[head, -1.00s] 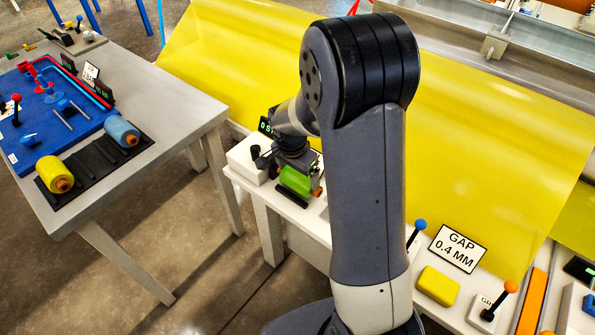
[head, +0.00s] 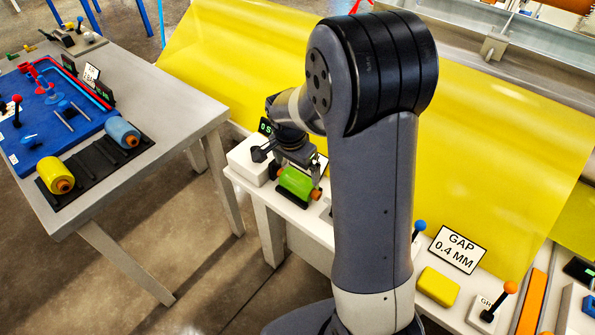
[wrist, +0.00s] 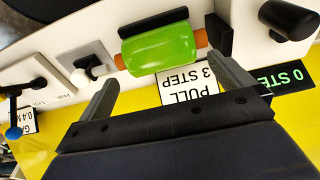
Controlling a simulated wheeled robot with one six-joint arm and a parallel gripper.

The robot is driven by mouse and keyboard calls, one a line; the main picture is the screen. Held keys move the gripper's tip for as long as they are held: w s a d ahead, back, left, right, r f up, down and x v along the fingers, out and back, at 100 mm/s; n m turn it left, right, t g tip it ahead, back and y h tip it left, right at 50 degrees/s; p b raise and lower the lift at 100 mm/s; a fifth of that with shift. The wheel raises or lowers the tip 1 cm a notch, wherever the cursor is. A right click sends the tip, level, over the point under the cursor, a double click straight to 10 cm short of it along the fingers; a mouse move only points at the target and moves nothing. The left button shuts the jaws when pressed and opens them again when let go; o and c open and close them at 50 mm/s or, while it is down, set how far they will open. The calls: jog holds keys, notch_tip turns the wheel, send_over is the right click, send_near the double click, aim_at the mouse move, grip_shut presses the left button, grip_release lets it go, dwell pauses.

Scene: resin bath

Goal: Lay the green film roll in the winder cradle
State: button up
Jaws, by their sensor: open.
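The green film roll (head: 297,183), with orange core ends, lies on the white bench at a black holder that looks like the winder cradle (wrist: 152,20). In the wrist view the green roll (wrist: 160,50) lies crosswise, and a black upright (wrist: 219,36) stands by its right core end. Whether both ends are fully seated I cannot tell. My gripper (wrist: 168,88) is open and empty, its two fingers apart and short of the roll. In the head view my gripper (head: 297,163) is just behind and above the roll, partly hidden by my arm.
A black rack (head: 92,169) on the left table holds a yellow roll (head: 55,174) and a blue roll (head: 122,132), with an empty place between. A PULL 3 STEP sign (wrist: 188,88) and a 0 STEP display (wrist: 285,77) are close to my fingers. Yellow film hangs behind.

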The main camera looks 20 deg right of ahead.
aim_at(293, 185)
notch_tip(293, 185, up, 9)
jog(key=a, duration=0.1)
jog(key=shift+s, duration=0.45)
